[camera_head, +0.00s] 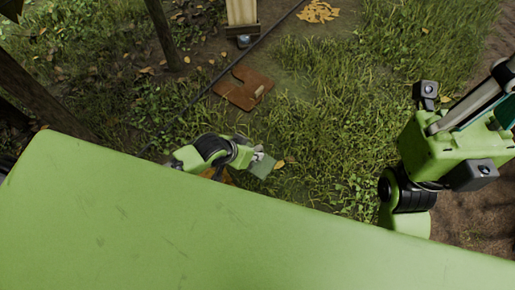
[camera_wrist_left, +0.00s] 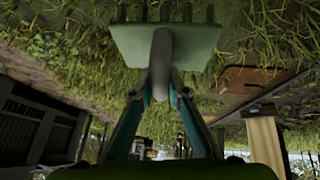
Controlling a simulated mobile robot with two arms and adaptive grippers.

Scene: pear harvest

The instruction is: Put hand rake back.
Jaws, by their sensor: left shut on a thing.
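The hand rake (camera_wrist_left: 165,42) has a grey-green toothed head and a pale neck. In the left wrist view its head is at the top, tines pointing up in the picture. My left gripper (camera_wrist_left: 160,88) is shut on it, one finger on each side of the neck. In the head view the rake head (camera_head: 263,166) shows small at the tip of my left gripper (camera_head: 255,153), held over grass. My right gripper (camera_head: 498,108) is partly in the head view at the right edge; its fingertips are cut off, so its opening cannot be told.
A flat brown leather-like piece (camera_head: 243,88) lies on the ground beyond the left gripper. Behind it stands a pale wooden post (camera_head: 242,14). Dark posts (camera_head: 165,35) stand at left. Yellow leaves (camera_head: 318,11) lie at the back. Open grass spreads in the middle.

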